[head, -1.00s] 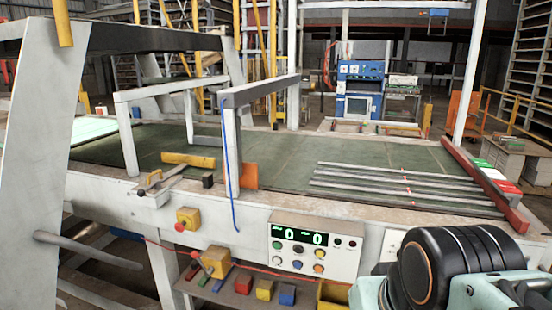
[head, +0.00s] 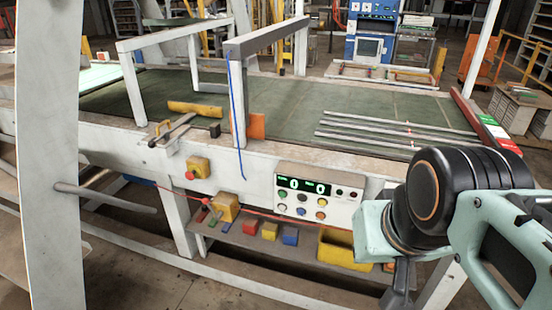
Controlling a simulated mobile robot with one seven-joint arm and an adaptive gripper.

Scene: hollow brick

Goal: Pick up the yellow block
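A small yellow block (head: 269,231) sits on the low shelf under the front of the machine. It stands between a red block (head: 250,227) and a blue block (head: 290,235). My arm comes in from the right, with its large black joint nearest the camera. A dark part below the pale green wrist, at the bottom edge, may be my gripper, but it is cut off and its fingers cannot be made out. It is to the right of the yellow block and apart from it.
A yellow bin (head: 340,249) stands on the shelf right of the blocks. A larger yellow box (head: 227,207) stands at the left. The control panel (head: 318,199) and machine bed (head: 280,140) overhang the shelf. A white post and grey bar stand at left.

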